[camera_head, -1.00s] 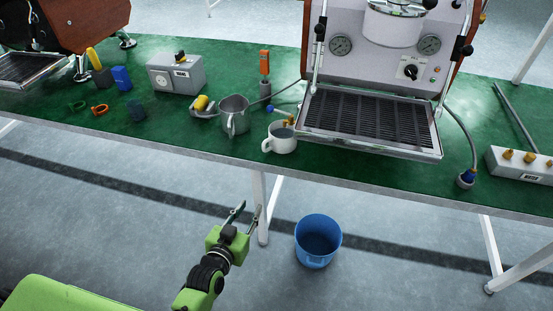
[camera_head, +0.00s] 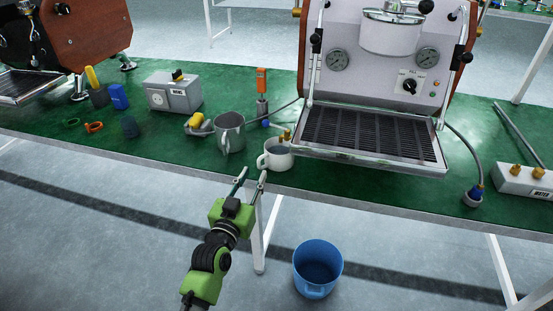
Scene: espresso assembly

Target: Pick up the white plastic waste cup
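The white cup (camera_head: 277,156) stands upright on the green table near its front edge, just left of the espresso machine's drip tray. Its handle points to the left and its inside looks grey. My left gripper (camera_head: 252,179) is in front of the table edge, below and to the left of the cup, with its fingers pointing toward the table. The fingers are apart with nothing between them, and they do not appear to touch the cup. My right gripper is not in view.
A metal pitcher (camera_head: 230,133) stands close left of the cup. The espresso machine with its drip tray (camera_head: 368,135) is to the right. A blue bucket (camera_head: 317,270) is on the floor. A grey box (camera_head: 173,92) and small coloured parts are farther left.

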